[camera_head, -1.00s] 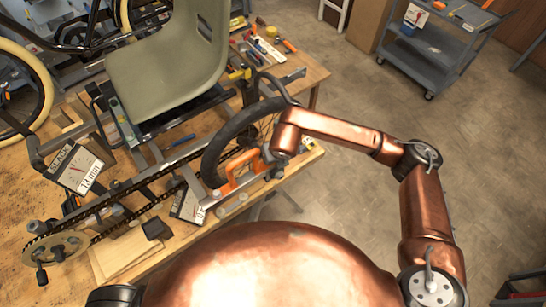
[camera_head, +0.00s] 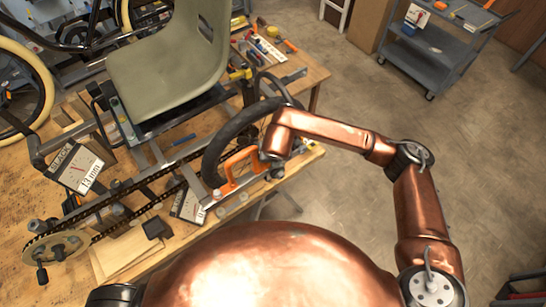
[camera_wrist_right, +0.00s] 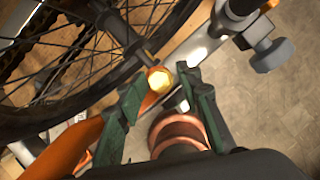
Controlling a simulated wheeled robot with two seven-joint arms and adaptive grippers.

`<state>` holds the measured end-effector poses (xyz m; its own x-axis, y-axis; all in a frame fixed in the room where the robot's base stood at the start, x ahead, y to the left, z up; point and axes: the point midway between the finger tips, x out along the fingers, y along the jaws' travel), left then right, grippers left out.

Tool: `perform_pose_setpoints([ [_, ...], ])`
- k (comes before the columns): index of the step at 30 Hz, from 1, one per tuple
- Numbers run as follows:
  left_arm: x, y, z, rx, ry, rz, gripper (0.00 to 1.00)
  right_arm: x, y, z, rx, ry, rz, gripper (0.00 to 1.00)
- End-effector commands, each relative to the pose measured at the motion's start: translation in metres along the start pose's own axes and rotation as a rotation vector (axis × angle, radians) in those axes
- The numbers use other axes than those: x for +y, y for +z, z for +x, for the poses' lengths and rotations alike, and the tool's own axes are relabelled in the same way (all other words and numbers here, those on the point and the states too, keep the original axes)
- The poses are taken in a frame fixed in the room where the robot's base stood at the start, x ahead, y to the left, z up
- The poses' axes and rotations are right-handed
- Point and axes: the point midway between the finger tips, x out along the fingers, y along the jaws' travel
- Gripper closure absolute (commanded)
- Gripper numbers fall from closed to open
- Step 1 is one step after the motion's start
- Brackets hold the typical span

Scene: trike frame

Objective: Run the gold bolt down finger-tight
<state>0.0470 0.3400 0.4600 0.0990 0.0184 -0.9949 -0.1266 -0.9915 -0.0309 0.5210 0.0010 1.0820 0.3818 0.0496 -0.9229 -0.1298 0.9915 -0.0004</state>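The gold bolt (camera_wrist_right: 159,79) shows its hex head in the right wrist view, beside the wheel's spokes and the metal frame tube (camera_wrist_right: 195,42). My right gripper (camera_wrist_right: 162,86) has its two green fingers on either side of the bolt head, with gaps visible between head and fingers. In the head view my right gripper (camera_head: 272,170) is small and partly hidden by its own wrist, next to the black-tyred wheel (camera_head: 217,145). The bolt cannot be made out there. How deep the bolt sits is hidden. My left gripper is not in view.
An orange bracket (camera_head: 238,168) stands by the wheel, close to my right gripper. A dark knob (camera_wrist_right: 272,54) sits at upper right in the wrist view. The chain, seat (camera_head: 170,65) and gauge card (camera_head: 78,168) are to the left. Open floor lies right of the bench.

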Motion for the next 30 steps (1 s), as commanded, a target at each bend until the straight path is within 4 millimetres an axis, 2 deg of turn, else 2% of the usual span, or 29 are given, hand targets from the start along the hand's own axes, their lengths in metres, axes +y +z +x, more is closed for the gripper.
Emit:
perform_pose_setpoints([
  [21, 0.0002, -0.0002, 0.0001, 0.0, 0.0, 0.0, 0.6, -0.0059, -0.0011, 0.0027, 0.009, 0.325, -0.781, 0.68],
  [30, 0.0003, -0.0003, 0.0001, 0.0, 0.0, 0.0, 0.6, -0.0053, -0.0007, 0.0022, 0.007, 0.392, -0.945, 0.68],
])
